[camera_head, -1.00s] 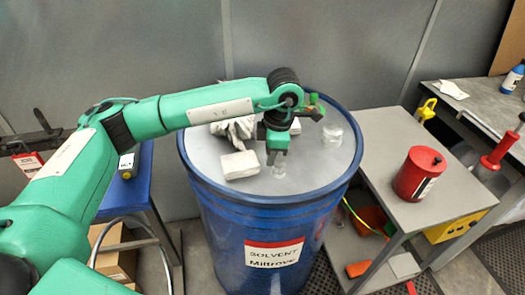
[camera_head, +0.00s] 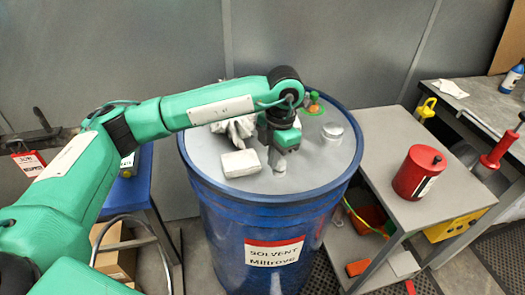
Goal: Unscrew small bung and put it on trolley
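A blue solvent drum (camera_head: 232,215) with a grey lid stands in the middle. My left gripper (camera_head: 278,161) points down at the front middle of the lid. The small bung (camera_head: 281,170) seems to be right at its fingertips, mostly hidden. I cannot tell whether the fingers are closed on it or whether it is seated in the lid. A larger round bung (camera_head: 333,131) sits at the right of the lid. The grey trolley (camera_head: 382,128) stands right of the drum. My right gripper is not in view.
A white block (camera_head: 239,163) and crumpled pale gloves (camera_head: 238,129) lie on the lid. An orange and green item (camera_head: 314,104) is near its back edge. A red can (camera_head: 419,173) stands on the trolley's front right; its back left top is clear. A workbench (camera_head: 455,108) stands farther right.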

